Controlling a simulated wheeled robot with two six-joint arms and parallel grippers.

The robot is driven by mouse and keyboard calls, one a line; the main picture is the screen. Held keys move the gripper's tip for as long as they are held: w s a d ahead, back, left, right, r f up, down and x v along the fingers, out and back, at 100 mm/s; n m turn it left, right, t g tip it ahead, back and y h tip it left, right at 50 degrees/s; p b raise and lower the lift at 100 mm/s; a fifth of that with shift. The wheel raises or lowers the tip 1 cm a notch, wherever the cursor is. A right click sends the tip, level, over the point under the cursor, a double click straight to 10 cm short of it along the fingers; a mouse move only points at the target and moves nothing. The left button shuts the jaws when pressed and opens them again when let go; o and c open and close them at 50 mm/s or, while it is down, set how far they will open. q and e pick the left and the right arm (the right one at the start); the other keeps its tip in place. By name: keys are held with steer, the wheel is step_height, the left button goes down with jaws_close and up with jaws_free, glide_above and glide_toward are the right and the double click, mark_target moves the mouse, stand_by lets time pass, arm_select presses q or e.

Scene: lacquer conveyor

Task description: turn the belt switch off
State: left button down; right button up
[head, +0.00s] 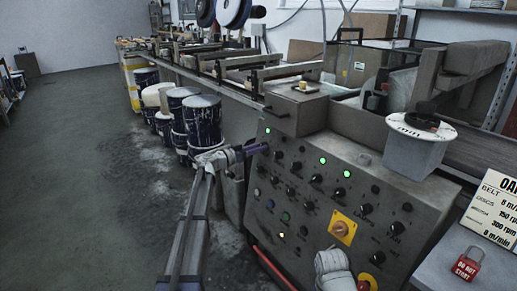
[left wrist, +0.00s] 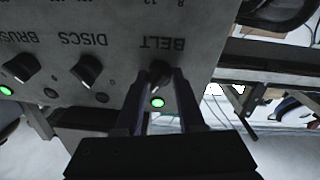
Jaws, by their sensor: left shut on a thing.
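The belt switch is a black knob (left wrist: 160,72) on the grey control panel (head: 330,185), beside the label BELT, which appears upside down in the left wrist view. A lit green lamp (left wrist: 157,102) sits by it; the lamp also glows in the head view (head: 267,130). My left gripper (head: 260,148) reaches the panel's left upper part, and its fingers (left wrist: 160,78) are shut on the knob. In the head view the gripper hides the knob. The knob's exact pointer direction is hard to read.
The DISCS knob (left wrist: 87,68) is close beside the belt knob. A white tub (head: 415,140) stands on top. Blue cans (head: 202,120) stand on the floor at left.

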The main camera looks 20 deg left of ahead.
arm_select(q)
steer(key=shift+n, duration=0.5)
steer(key=n+t+y, duration=0.1)
steer(key=n, duration=0.4)
steer(key=shift+s+d+n, duration=0.1)
steer(key=shift+d+n, duration=0.05)
steer(key=shift+n, duration=0.15)
steer(key=n+y, duration=0.1)
steer(key=n, duration=0.2)
steer(key=n+y+p, duration=0.1)
steer(key=n, duration=0.3)
steer(key=shift+r+p, duration=0.1)
steer(key=shift+p, duration=0.2)
steer(key=c, duration=0.5)
jaws_free()
steer(key=shift+s, duration=0.1)
steer(key=v, duration=0.7)
steer(key=shift+s, duration=0.3)
